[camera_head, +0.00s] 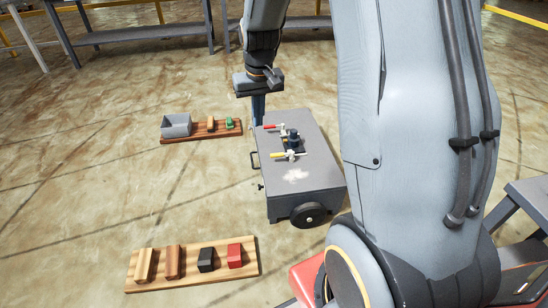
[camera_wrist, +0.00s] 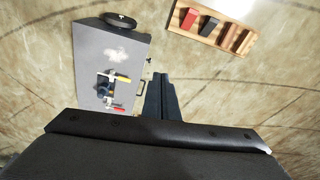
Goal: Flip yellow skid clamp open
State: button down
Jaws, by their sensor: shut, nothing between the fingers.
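A grey skid (camera_head: 325,168) with a wheel stands on the floor in the head view. Its top carries a yellow-handled clamp (camera_head: 288,155) on the near side of a dark round part and a red-handled clamp (camera_head: 273,127) on the far side. The wrist view shows the skid (camera_wrist: 90,45) on the left, with the yellow handle (camera_wrist: 119,77) and red handle (camera_wrist: 118,107) on its top. I cannot tell the clamps' exact state. My gripper (camera_head: 258,120) is shut and empty, pointing down by the skid's far left corner, apart from both clamps; its fingers also show in the wrist view (camera_wrist: 159,80).
A red-brown board (camera_head: 190,138) with a grey bin (camera_head: 176,125) and small blocks lies behind left. A light wooden board (camera_head: 190,280) with several blocks lies in front left. Open floor lies between them. A handle (camera_head: 254,160) sticks out from the skid's left side.

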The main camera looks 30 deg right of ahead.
jog(key=w+d+f+t+b, duration=0.1)
jog(key=w+d+f+b, duration=0.3)
jog(key=w+f, duration=0.4)
jog(key=w+d+f+b, duration=0.5)
jog(key=w+f, duration=0.2)
jog(key=w, duration=0.1)
jog(key=m+t+h+b, duration=0.1)
jog(key=m+b, duration=0.1)
jog(key=b, duration=0.7)
send_over(281, 155)
jog(key=w+a, duration=0.1)
jog(key=w, duration=0.3)
notch_tip(281, 155, down, 17)
jog(key=shift+s+a, duration=0.2)
jog(key=b+x, duration=0.4)
jog(key=x, duration=0.6)
jog(key=shift+s+f, duration=0.1)
jog(key=shift+f, duration=0.05)
jog(key=shift+s+a, duration=0.2)
jog(key=shift+s, duration=0.55)
jog(key=shift+s+a+f, duration=0.1)
jog(key=shift+s+a, duration=0.05)
jog(key=shift+s, duration=0.35)
jog(key=shift+s+a+f, duration=0.1)
jog(key=shift+s+a, duration=0.05)
jog(key=shift+s, duration=0.35)
